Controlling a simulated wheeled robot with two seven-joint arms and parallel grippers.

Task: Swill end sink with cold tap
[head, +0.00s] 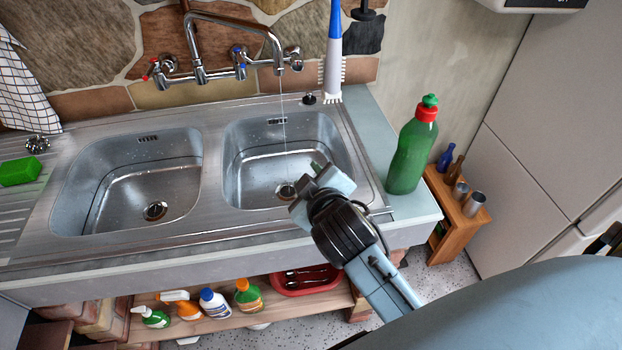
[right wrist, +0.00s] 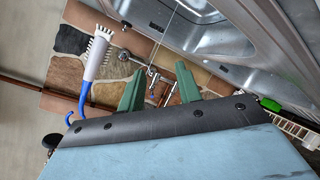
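The end sink (head: 255,155) is the right-hand steel basin, with a dark drain (head: 287,190) at its bottom. A chrome mixer tap (head: 235,23) on the wall has its spout over this basin. A thin water stream (head: 284,115) falls from it into the basin. The cold tap (head: 239,57) has a blue mark, and the hot tap (head: 152,70) a red one. My right gripper (head: 316,170) is over the end sink, near the stream. In the right wrist view its green fingers (right wrist: 160,85) are apart with nothing between them. My left gripper is out of view.
A second basin (head: 130,180) is on the left, with a green sponge (head: 18,171) on the drainer. A green bottle (head: 410,155) stands right of the sink. A blue-and-white brush (head: 333,60) hangs at the wall. Spray bottles (head: 185,305) stand on the shelf below.

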